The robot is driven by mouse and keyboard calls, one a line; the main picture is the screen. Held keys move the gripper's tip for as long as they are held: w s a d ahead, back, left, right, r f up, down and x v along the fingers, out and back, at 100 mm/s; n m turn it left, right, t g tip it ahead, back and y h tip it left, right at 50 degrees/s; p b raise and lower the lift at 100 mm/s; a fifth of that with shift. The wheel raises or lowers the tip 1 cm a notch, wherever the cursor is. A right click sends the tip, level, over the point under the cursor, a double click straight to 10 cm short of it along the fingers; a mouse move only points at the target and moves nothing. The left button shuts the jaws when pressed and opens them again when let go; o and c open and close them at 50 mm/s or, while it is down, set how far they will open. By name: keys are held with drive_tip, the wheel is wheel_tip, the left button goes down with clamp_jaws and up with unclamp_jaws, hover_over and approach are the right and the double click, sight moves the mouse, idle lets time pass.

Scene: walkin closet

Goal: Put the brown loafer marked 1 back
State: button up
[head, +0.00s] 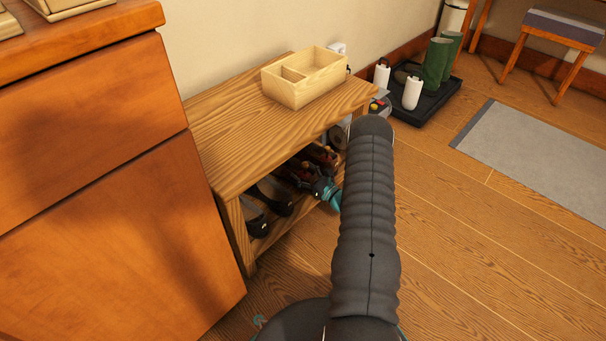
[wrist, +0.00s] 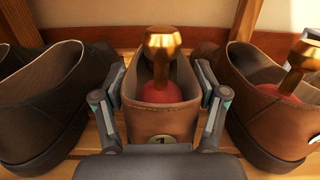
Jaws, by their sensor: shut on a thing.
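The brown loafer marked 1 (wrist: 148,121) is in the middle of the wrist view, its heel towards me and a round tag with a 1 low on the heel. A shoe tree (wrist: 163,52) with a gold knob and a red body sits in it. My gripper (wrist: 160,112) is shut on the loafer's heel, one finger on each side. In the head view my gripper (head: 326,190) reaches in at the shoe shelf under the wooden bench (head: 225,125); my arm hides part of the shelf.
In the wrist view, a dark shoe (wrist: 45,105) stands close on the left and another brown loafer (wrist: 270,115) with a shoe tree close on the right. A wooden box (head: 300,92) is on the bench top. An orange-brown cabinet (head: 100,190) stands left of the bench.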

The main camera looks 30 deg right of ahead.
drive_tip(key=o, duration=1.5)
drive_tip(key=shift+f, duration=0.1)
drive_tip(key=p+v, duration=0.1)
drive_tip(key=v, duration=1.1)
